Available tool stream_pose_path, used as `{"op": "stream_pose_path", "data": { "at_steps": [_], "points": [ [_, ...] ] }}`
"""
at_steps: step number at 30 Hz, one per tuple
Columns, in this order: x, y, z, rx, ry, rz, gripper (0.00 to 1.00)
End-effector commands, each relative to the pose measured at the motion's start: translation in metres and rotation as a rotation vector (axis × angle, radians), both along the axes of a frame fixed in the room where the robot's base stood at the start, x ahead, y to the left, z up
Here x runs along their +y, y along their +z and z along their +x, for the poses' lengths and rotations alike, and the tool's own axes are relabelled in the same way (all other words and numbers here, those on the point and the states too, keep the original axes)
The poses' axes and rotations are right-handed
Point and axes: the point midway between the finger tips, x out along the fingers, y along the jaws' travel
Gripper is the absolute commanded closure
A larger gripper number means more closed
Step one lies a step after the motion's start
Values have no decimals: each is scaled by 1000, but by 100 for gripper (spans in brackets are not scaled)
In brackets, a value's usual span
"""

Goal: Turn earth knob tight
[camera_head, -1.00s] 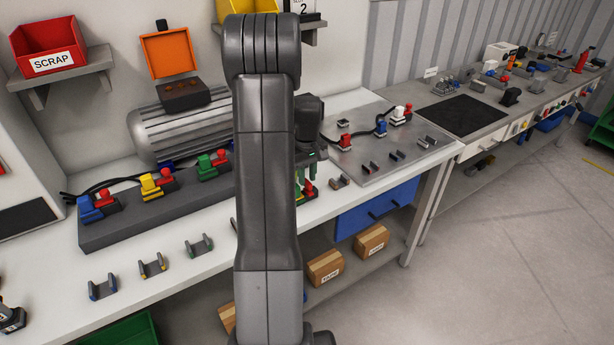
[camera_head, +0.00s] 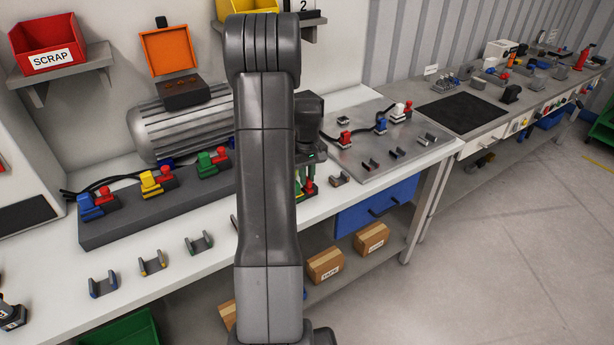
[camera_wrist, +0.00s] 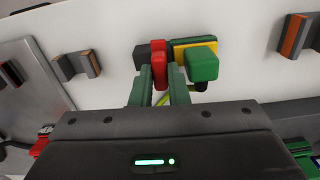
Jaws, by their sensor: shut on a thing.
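The earth terminal shows in the wrist view as a green block (camera_wrist: 202,63) with a yellow part (camera_wrist: 190,41) behind it. A red knob (camera_wrist: 158,66) sits on its left side, beside a dark base piece (camera_wrist: 141,55). My gripper (camera_wrist: 160,76) has its two green fingers on either side of the red knob, shut on it. In the head view my arm hides most of this station; only part of my gripper and a bit of red and green (camera_head: 308,187) show at the arm's right edge. The knob's turn angle cannot be read.
A dark block with blue, yellow and green terminals (camera_head: 157,183), each with a red knob, lies left of my arm. Loose clips (camera_head: 152,263) lie along the bench front. A grey plate (camera_head: 385,145) with more parts lies to the right. A motor (camera_head: 185,125) stands behind.

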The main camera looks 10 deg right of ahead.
Motion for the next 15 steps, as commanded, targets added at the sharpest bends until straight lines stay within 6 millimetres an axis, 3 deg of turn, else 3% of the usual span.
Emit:
{"op": "stream_pose_path", "data": {
  "at_steps": [15],
  "points": [
    [0, -1, 0, -1, -409, -1, 100]
  ]
}}
